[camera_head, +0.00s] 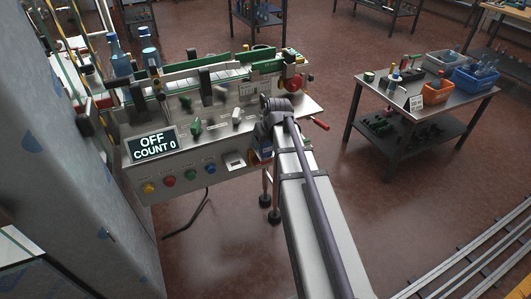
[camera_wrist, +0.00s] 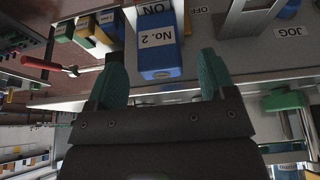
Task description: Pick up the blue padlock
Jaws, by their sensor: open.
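In the wrist view, which looks upside down, a blue block-shaped padlock (camera_wrist: 162,74) carries a white "No. 2" label. It is at the machine front, by the ON label. My gripper (camera_wrist: 161,82) is open, with its green fingertips on either side of the padlock in the picture. I see no clear contact, and the depth between them is hard to tell. In the head view, a small blue patch, likely the padlock (camera_head: 266,154), shows beside the end of my arm at the panel's right end. My arm hides most of my gripper there.
The machine panel (camera_head: 150,180) has coloured buttons and an "OFF COUNT 0" display (camera_head: 153,146). A red-handled rod (camera_wrist: 45,64) sticks out near the fingers. Several yellow, blue and green blocks (camera_wrist: 95,40) are beyond. A side table (camera_head: 430,95) with bins stands at right.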

